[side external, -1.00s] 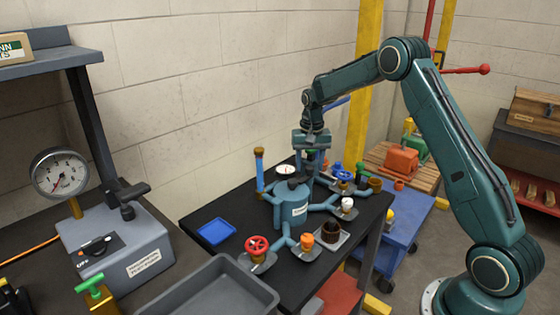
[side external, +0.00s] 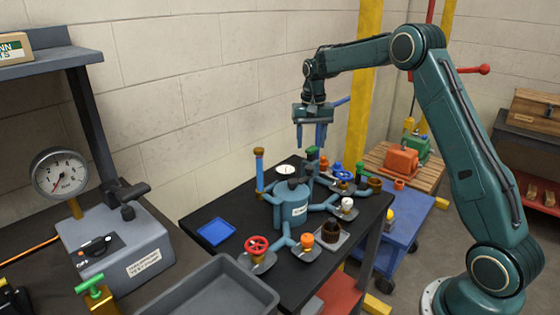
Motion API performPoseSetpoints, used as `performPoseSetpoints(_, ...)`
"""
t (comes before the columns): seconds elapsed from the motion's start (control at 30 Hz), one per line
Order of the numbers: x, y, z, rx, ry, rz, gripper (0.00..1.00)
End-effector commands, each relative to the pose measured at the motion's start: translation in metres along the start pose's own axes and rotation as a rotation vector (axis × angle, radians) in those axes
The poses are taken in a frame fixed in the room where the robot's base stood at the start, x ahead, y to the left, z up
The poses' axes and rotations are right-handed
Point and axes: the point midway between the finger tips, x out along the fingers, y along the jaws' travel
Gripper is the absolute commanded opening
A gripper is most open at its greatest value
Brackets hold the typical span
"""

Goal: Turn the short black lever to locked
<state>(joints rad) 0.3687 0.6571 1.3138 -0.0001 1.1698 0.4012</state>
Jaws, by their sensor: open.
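I cannot tell for sure which part is the short black lever. A small black part (side external: 294,184) sits on top of the blue-grey manifold (side external: 292,208) on the black table; its lever shape and setting are too small to read. A black handle (side external: 130,196) stands on the grey box at left, and a black rotary switch (side external: 97,247) lies on the same box. My gripper (side external: 310,142) is open and empty, its fingers pointing down in the air above the back of the manifold, apart from it.
A blue tray (side external: 216,232) lies at the table's left. A grey bin (side external: 226,287) is in front.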

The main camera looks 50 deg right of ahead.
Motion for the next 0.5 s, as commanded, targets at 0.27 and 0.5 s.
performPoseSetpoints(0.27,-0.042,0.0,0.0,0.0,0.002,-0.001,0.5)
performPoseSetpoints(0.5,-0.057,0.0,0.0,0.0,0.001,0.0,0.5)
